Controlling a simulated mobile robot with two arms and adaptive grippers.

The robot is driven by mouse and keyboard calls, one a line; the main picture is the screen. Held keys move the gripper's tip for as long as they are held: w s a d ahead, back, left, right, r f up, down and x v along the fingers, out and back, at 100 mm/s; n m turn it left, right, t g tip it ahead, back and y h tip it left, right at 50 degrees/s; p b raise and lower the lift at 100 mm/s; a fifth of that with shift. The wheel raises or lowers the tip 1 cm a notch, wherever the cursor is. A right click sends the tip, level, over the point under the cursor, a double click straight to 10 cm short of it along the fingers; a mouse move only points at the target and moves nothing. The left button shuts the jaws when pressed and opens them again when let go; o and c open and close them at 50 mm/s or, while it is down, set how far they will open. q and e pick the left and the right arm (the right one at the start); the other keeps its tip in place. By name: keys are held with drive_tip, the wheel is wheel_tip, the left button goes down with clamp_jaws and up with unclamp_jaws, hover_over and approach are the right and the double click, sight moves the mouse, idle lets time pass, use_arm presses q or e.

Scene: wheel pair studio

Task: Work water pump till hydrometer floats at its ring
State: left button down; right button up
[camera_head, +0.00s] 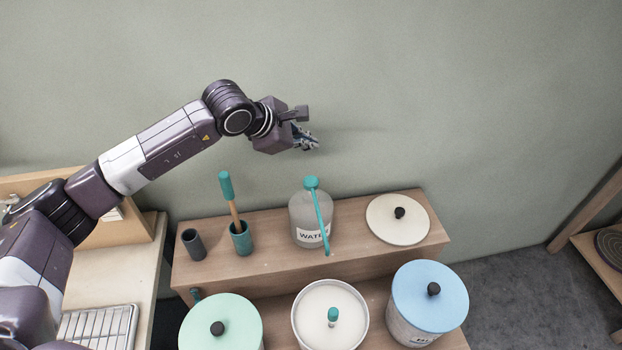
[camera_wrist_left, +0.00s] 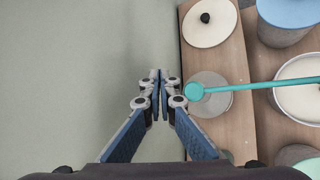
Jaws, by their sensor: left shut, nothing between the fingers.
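The water pump bottle (camera_head: 308,222), grey and labelled WATER, stands on the raised wooden shelf. Its teal pump head (camera_head: 311,183) has a long spout reaching toward the front. In the left wrist view the pump head (camera_wrist_left: 194,91) lies just right of the fingertips, apart from them. The hydrometer (camera_head: 333,315), a small teal-topped piece, stands in the open white bucket (camera_head: 297,330) below the spout. Its ring cannot be made out. My left gripper (camera_head: 312,142) is shut and empty, above and behind the pump, near the wall. My right gripper is not in view.
A cream lid (camera_head: 385,230) with a black knob lies right of the bottle. A teal-handled tool in a teal cup (camera_head: 242,243) and a dark cup (camera_head: 193,244) stand left. Mint (camera_head: 240,318) and blue (camera_head: 450,295) lidded buckets flank the open one. The wall (camera_head: 480,100) is close behind.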

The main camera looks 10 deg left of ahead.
sight(309, 181)
use_arm(q)
drive_tip(key=shift+f, duration=0.1)
wheel_tip(309, 181, down, 8)
drive_tip(key=b, duration=0.3)
drive_tip(key=shift+f+b, duration=0.4)
drive_tip(key=shift+b, duration=0.3)
drive_tip(key=shift+r, duration=0.1)
idle(0.8)
drive_tip(key=shift+f+b, duration=0.4)
drive_tip(key=shift+b, duration=0.3)
